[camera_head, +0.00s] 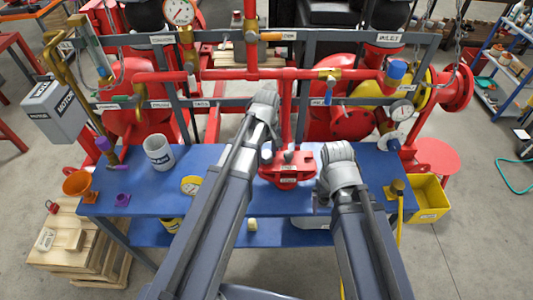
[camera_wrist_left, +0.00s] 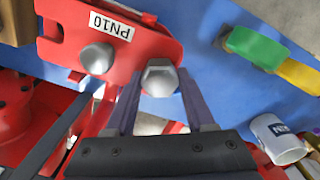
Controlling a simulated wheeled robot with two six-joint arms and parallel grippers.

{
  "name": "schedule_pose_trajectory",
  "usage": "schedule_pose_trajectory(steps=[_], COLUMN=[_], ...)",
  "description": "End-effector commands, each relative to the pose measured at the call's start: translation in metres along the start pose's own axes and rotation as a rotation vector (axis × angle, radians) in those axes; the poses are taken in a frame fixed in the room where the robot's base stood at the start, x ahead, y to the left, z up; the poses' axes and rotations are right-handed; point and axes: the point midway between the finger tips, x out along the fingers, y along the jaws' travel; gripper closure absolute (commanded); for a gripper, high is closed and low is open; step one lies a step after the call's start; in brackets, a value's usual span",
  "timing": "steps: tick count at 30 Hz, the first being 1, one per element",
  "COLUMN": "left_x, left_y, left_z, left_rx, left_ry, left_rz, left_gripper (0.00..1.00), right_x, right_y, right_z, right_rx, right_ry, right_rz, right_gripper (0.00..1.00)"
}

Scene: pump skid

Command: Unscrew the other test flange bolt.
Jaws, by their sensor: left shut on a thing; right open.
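The red test flange (camera_head: 287,172) stands on the blue bench in the middle of the head view. In the left wrist view the flange (camera_wrist_left: 63,30) carries a PN10 label and a rounded grey bolt head (camera_wrist_left: 97,58). A second bolt, with a hex head (camera_wrist_left: 160,77), sits at the flange's edge between my left fingertips. My left gripper (camera_wrist_left: 160,92) is shut on this hex bolt; in the head view its fingers are mostly hidden behind my wrist. How deep the bolt sits is hidden. My right gripper (camera_head: 321,200) is open, right of and nearer than the flange, apart from it.
Red pipework (camera_head: 270,74) rises behind the flange. A yellow bin (camera_head: 428,197) stands at the right.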

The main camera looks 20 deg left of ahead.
Motion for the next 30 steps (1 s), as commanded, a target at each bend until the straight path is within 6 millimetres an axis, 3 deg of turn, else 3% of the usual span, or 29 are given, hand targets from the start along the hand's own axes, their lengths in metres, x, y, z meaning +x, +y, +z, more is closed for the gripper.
schedule_pose_trajectory(steps=[15,20,27,28,30], left_x=[0.0000,0.0000,0.0000,0.0000,0.0000], left_y=[0.0002,0.0002,0.0003,0.0003,0.0002], left_z=[0.0000,0.0000,-0.0001,-0.0001,0.0000], left_rx=[-0.726,-0.850,-0.869,-0.869,-0.868], left_ry=[0.002,0.002,0.002,0.002,0.002], left_rz=[0.001,0.001,0.001,0.001,0.001], left_gripper=[1.00,1.00,1.00,0.45,0.37], right_x=[0.0000,0.0000,0.0000,0.0000,0.0000], right_y=[0.0000,0.0000,0.0000,0.0000,0.0000], right_z=[0.0000,0.0000,0.0000,0.0000,0.0000], right_rx=[0.000,0.000,0.000,0.000,0.000], right_ry=[0.000,0.000,0.000,0.000,0.000], right_rz=[0.000,0.000,0.000,0.000,0.000], right_gripper=[0.11,0.11,0.11,0.11,0.11])
